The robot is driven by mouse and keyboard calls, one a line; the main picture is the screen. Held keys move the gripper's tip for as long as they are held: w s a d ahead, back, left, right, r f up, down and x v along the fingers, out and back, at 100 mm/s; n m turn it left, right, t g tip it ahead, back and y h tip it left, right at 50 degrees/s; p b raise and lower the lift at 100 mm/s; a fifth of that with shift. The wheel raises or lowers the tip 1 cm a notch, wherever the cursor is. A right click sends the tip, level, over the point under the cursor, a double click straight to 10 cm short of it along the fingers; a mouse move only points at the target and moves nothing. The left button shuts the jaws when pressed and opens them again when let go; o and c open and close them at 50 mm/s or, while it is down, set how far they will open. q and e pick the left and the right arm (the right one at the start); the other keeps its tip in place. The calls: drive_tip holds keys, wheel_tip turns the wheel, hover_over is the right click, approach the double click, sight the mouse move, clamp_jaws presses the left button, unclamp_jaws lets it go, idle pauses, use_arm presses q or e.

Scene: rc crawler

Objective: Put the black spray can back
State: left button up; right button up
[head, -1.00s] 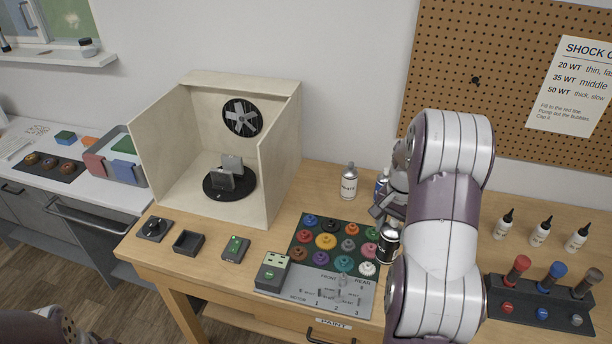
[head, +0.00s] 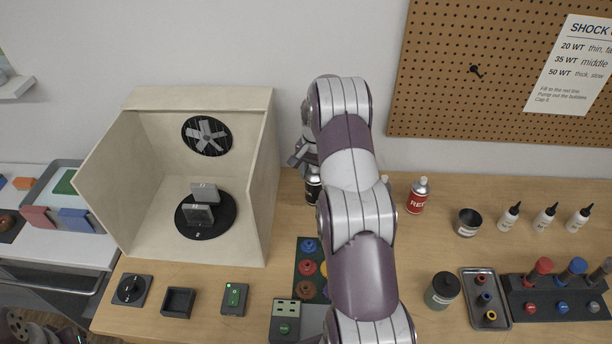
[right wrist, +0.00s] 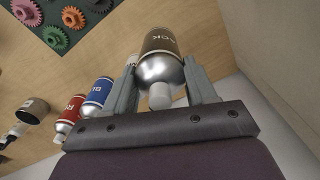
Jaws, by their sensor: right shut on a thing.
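The black spray can (head: 313,187) is at the back of the wooden bench, just right of the spray booth and partly hidden by my right arm. My right gripper (head: 302,158) is at its upper part. In the right wrist view the black can (right wrist: 162,42) sits between the two fingers of the right gripper (right wrist: 160,90), which are shut on it. I cannot tell whether its base touches the bench. The red can (head: 417,196) stands further right; in the wrist view it (right wrist: 69,113) is beside the blue can (right wrist: 97,96).
The spray booth (head: 270,180) stands close left of the black can, and the wall is behind. The gear mat (head: 305,250) lies in front, partly hidden by my arm. A dark cup (head: 467,222), a dark jar (head: 442,291) and white bottles (head: 509,217) are on the right.

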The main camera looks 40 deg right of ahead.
drive_tip(key=w+f+p, duration=0.2)
drive_tip(key=w+f, duration=0.2)
drive_tip(key=f, duration=0.3)
drive_tip(key=shift+w, duration=0.4)
drive_tip(key=o, duration=1.5)
drive_tip(key=shift+w, duration=0.2)
use_arm(q)
drive_tip(key=shift+w+r+b, duration=0.4)
drive_tip(key=shift+w+r, duration=0.35)
drive_tip(key=shift+w, duration=0.35)
use_arm(e)
drive_tip(key=r, duration=1.2)
drive_tip(key=shift+s+r, duration=0.25)
drive_tip(key=shift+f, duration=0.1)
